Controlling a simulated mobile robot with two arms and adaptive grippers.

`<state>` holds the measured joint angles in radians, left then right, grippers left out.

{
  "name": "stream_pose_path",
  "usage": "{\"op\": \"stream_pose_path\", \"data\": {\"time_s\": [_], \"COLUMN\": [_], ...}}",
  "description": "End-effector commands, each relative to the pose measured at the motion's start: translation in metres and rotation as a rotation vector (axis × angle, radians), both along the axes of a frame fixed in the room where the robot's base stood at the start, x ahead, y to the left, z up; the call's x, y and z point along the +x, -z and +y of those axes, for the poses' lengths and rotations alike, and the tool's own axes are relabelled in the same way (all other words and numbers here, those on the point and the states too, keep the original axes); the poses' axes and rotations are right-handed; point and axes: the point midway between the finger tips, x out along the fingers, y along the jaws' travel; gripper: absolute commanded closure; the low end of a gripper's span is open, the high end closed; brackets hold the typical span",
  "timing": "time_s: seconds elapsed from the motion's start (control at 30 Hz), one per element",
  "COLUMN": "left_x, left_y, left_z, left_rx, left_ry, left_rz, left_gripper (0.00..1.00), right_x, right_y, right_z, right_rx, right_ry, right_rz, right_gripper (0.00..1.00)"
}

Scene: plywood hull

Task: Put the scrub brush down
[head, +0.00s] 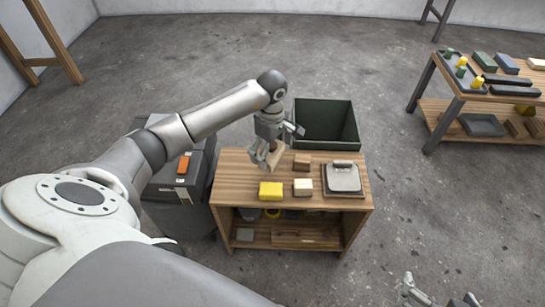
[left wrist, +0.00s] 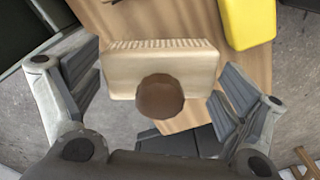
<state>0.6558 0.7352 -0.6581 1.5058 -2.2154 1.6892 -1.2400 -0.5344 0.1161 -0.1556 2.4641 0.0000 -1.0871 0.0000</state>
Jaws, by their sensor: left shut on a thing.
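My left gripper (head: 266,158) is shut on the scrub brush (head: 276,156), over the back left part of the wooden bench (head: 232,182). In the left wrist view the brush (left wrist: 190,62) is a pale wooden block with a bristle row along its far edge and a round brown knob (left wrist: 160,97) between the fingers. The brush looks tilted in the head view; I cannot tell whether it touches the bench top. My right gripper (head: 437,297) is at the bottom right, empty, with its fingers spread apart.
On the bench are a yellow block (head: 270,190), a brown block (head: 302,161), a pale block (head: 302,188) and a board with a grey-topped item (head: 343,178). A dark green bin (head: 325,146) stands behind. A dark cabinet (head: 163,188) stands left. The bench's front left top is bare.

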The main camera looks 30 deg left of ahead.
Motion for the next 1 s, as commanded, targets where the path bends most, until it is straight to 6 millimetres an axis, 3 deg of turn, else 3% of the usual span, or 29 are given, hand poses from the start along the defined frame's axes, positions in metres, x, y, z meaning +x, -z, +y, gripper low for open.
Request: {"op": "stream_pose_path", "data": {"time_s": [0.33,0.97,1.0], "left_x": [0.003,0.003,0.003], "left_y": [0.033,0.037,0.037], "left_z": [-0.001,0.000,0.000], "left_rx": [-0.001,0.000,0.000], "left_ry": [0.000,0.000,0.000], "left_rz": [0.001,-0.001,0.000], "left_gripper": [0.36,0.36,0.02], "right_x": [0.035,0.042,0.042], "right_y": [-0.034,-0.046,-0.046], "right_z": [0.015,0.018,0.018], "right_rx": [0.055,0.071,0.072], "right_ry": [-0.018,-0.022,-0.022], "right_rz": [-0.243,-0.309,-0.312], "right_gripper": [0.00,0.00,0.00]}}
